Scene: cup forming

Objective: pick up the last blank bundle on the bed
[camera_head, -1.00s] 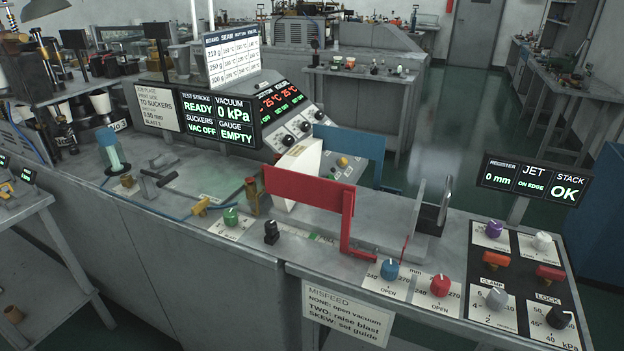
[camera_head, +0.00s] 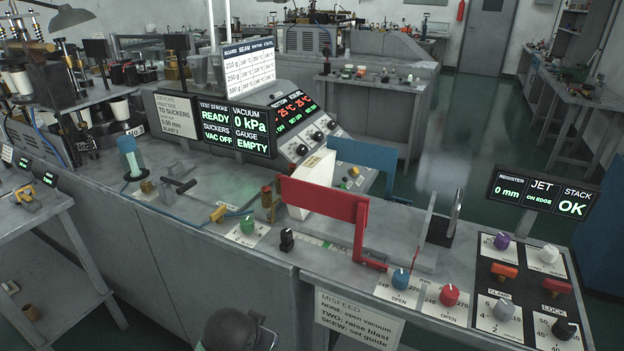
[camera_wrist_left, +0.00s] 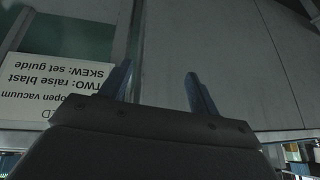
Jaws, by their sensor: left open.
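A white blank bundle (camera_head: 314,180) stands on edge on the grey bed (camera_head: 400,243), partly hidden behind the red guide (camera_head: 322,198). The blue guide (camera_head: 365,156) is behind it. A dark part of my left arm (camera_head: 230,330) shows at the bottom edge of the head view, low in front of the bench and well short of the bundle. In the left wrist view my left gripper (camera_wrist_left: 158,75) has its two fingers apart with nothing between them. It faces the grey bench front. My right gripper is not in view.
The misfeed sign (camera_head: 357,318) hangs on the bench front and shows upside down in the left wrist view (camera_wrist_left: 58,88). Knobs (camera_head: 400,279) line the bench's front edge. The jet display (camera_head: 543,193) reads stack OK. A grey upright plate (camera_head: 425,215) stands right of the red guide.

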